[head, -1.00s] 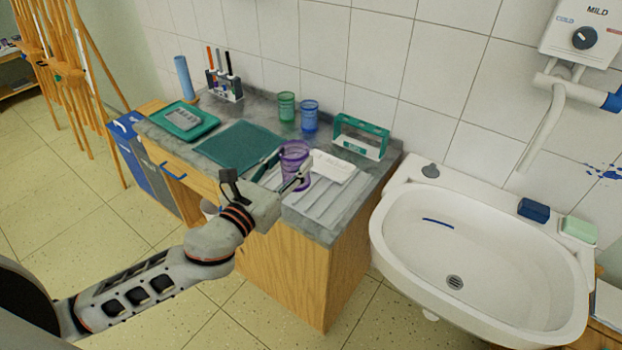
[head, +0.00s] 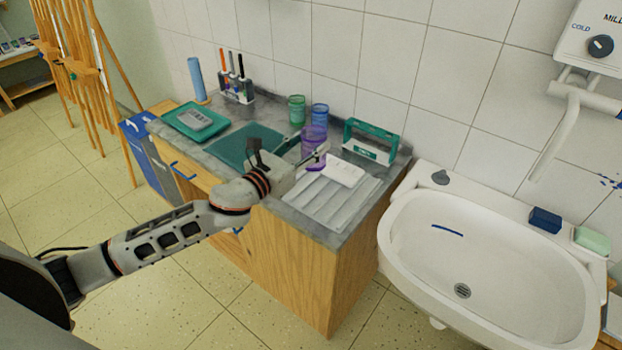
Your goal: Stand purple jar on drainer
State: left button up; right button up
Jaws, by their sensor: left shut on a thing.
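The purple jar (head: 314,136) is a ribbed, see-through cup at the back left of the drainer, and it looks upright. My left gripper (head: 308,153) reaches in from the left and is shut on the jar, one finger on each side. I cannot tell whether the jar's base touches anything. The drainer (head: 326,207) is a pale grooved board at the right end of the grey counter. A white block or folded cloth (head: 343,172) with faint marks lies on its back part. My right gripper is not in view.
A blue cup (head: 320,113) and a green cup (head: 297,108) stand close behind the jar. A teal-framed rack (head: 369,141) stands at the back right. A teal mat (head: 240,146) lies left of the jar. The sink (head: 396,236) is to the right. The drainer's front is clear.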

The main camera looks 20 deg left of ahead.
pick_arm(q)
notch_tip(320, 180, down, 7)
jog(key=shift+r, duration=0.1)
notch_tip(320, 180, down, 5)
jog(key=shift+r+b, duration=0.2)
jog(key=shift+b, duration=1.05)
jog(key=shift+f, duration=0.15)
jog(key=o, duration=1.3)
jog(key=shift+f, duration=0.1)
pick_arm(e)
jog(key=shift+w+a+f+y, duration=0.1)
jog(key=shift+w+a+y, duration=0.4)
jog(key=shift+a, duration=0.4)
